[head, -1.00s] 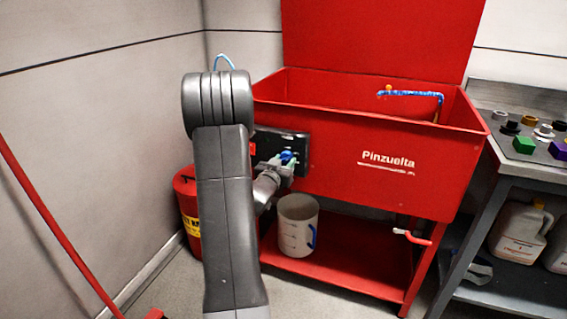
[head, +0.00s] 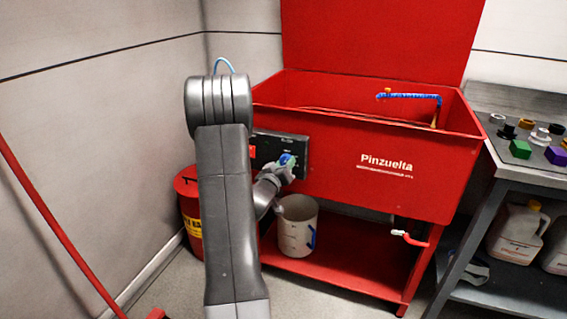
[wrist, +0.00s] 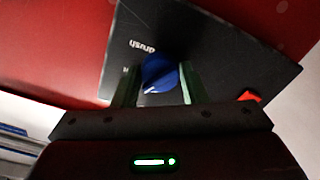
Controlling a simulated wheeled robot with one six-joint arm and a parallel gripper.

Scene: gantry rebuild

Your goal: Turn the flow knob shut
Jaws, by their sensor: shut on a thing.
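The flow knob (wrist: 158,74) is blue with a white pointer line, on a black control panel (wrist: 222,55) on the front of the red parts washer (head: 345,165). In the head view the knob (head: 286,159) is partly covered by my gripper (head: 285,168). My gripper also shows in the wrist view (wrist: 160,84), with its greenish fingers on either side of the knob, shut on it. The wrist view is rolled, so the panel and its lettering look tilted; most of the lettering is hidden.
A red switch (wrist: 249,97) is on the same panel. A red can (head: 188,213) stands at the left by the wall. A grey bench (head: 510,175) with several small parts is at the right.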

